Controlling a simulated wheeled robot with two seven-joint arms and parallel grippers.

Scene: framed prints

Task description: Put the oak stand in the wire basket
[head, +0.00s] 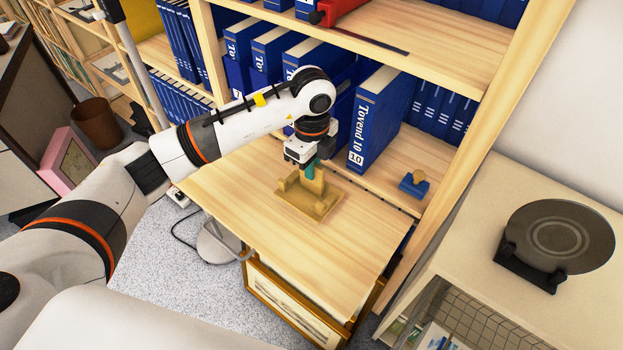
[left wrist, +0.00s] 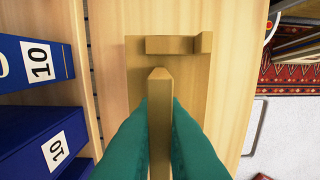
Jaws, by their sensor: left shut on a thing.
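The oak stand (head: 309,205) is a light wooden piece with a flat base and upright parts, on the pull-out wooden shelf board. My left gripper (head: 311,171) is above it with its teal fingers shut on its upright part. In the left wrist view, the oak stand (left wrist: 177,101) has its thin upright between both fingers. I cannot tell whether its base touches the board. A wire grid, apparently the wire basket (head: 462,318), shows at the lower right below the pale cabinet top; much of it is hidden. My right gripper is not in view.
Blue binders (head: 379,118) stand behind the board (head: 235,190). A small blue holder with a wooden knob (head: 415,183) sits to the right. A dark disc on a black stand (head: 558,238) occupies the cabinet top (head: 500,190). Framed prints (head: 290,303) lean under the board.

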